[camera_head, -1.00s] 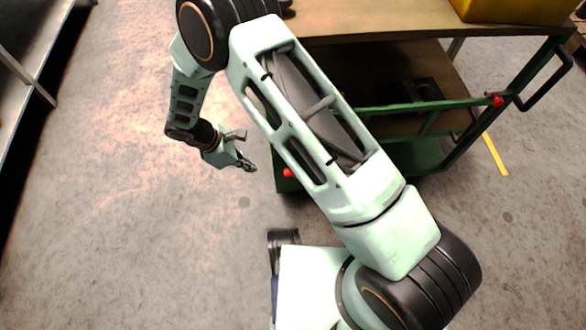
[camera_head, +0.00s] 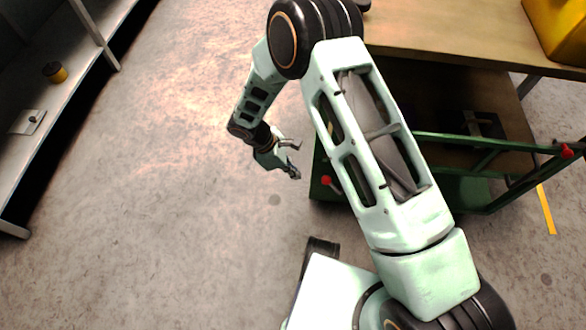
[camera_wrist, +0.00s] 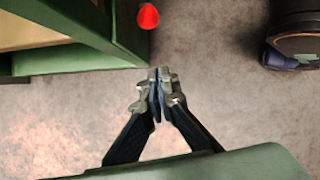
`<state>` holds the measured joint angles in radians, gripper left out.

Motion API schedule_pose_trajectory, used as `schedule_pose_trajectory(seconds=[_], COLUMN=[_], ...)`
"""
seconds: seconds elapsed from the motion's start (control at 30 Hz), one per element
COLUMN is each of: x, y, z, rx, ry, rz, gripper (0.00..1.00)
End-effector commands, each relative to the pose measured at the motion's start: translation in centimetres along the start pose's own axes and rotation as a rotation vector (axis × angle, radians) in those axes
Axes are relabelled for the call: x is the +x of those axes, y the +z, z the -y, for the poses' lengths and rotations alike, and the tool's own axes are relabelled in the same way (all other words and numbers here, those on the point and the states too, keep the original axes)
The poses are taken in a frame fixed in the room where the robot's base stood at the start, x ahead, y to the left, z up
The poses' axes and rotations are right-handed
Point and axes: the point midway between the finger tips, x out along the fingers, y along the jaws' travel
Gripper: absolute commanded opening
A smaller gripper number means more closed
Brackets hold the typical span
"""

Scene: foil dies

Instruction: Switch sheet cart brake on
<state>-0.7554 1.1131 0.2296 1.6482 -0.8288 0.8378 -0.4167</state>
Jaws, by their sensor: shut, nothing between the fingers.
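The sheet cart (camera_head: 335,185) has a green frame and a wooden top, and stands to the right of my gripper. A red knob (camera_head: 326,180) sits at its near left corner; it also shows as a red cylinder end (camera_wrist: 148,16) in the wrist view. A second red knob (camera_head: 567,151) is on the green rail at the right. I cannot tell from these frames which is the brake. My gripper (camera_head: 294,160) is left of the near knob, apart from it. In the wrist view its fingertips (camera_wrist: 159,74) meet with nothing between them, below the knob in the picture.
A grey shelf (camera_head: 85,75) with a yellow-black item (camera_head: 55,72) stands at the left. My arm hides part of the cart. The concrete floor (camera_head: 150,200) between shelf and cart is clear.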

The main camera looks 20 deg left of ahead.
Motion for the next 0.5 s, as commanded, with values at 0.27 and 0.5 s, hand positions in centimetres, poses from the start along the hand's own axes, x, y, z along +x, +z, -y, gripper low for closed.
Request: schedule_pose_trajectory(seconds=[0.27,0.5], x=[5.7,6.1], y=[0.5,3.4], z=[-0.1,0.0], rx=[0.003,0.002], ry=[0.000,0.000], rz=[0.001,-0.001], gripper=[0.00,0.00])
